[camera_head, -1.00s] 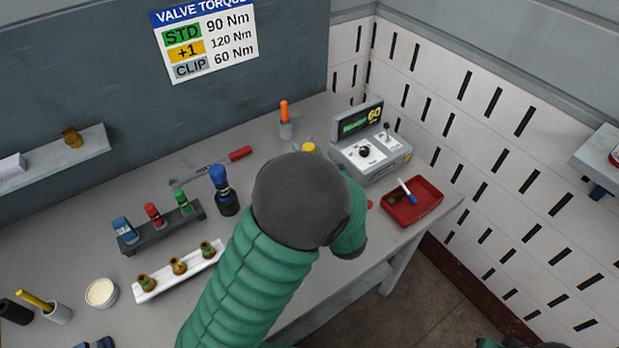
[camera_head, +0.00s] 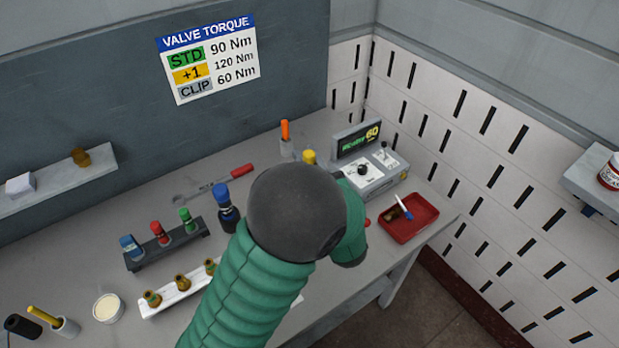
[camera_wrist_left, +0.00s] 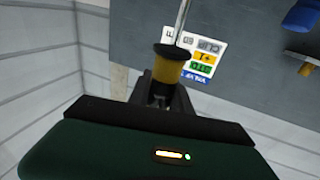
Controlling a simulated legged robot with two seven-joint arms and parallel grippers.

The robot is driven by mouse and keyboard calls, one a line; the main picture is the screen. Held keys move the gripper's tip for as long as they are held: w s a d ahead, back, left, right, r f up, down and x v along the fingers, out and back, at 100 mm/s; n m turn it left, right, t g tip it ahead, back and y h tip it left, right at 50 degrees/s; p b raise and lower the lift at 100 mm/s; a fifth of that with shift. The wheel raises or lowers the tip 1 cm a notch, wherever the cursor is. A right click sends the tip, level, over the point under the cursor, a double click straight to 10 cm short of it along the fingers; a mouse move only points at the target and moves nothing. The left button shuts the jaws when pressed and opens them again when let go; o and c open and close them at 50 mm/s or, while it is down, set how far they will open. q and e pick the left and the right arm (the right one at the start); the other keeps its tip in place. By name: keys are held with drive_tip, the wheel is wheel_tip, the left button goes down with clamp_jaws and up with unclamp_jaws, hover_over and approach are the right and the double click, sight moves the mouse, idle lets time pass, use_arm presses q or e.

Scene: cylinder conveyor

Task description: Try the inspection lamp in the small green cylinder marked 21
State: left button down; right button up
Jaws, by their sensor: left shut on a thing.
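A small green cylinder (camera_head: 187,219) stands at the right end of the dark rack (camera_head: 165,250), beside a red and a blue one; its number is too small to read. My left gripper is hidden behind my arm in the head view. The left wrist view shows it (camera_wrist_left: 160,92) shut on a yellow-bodied tool (camera_wrist_left: 169,70) with a black collar and a thin metal rod. I cannot tell for sure that this is the inspection lamp. A yellow piece (camera_head: 309,157) shows just beyond my arm in the head view. My right gripper is out of view.
A dark blue-capped bottle (camera_head: 226,208) stands close left of my arm. A white strip (camera_head: 166,305) holds several brass valves. A grey console (camera_head: 372,172) and a red tray (camera_head: 416,222) are at the right. A wrench (camera_head: 207,184) lies toward the back.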

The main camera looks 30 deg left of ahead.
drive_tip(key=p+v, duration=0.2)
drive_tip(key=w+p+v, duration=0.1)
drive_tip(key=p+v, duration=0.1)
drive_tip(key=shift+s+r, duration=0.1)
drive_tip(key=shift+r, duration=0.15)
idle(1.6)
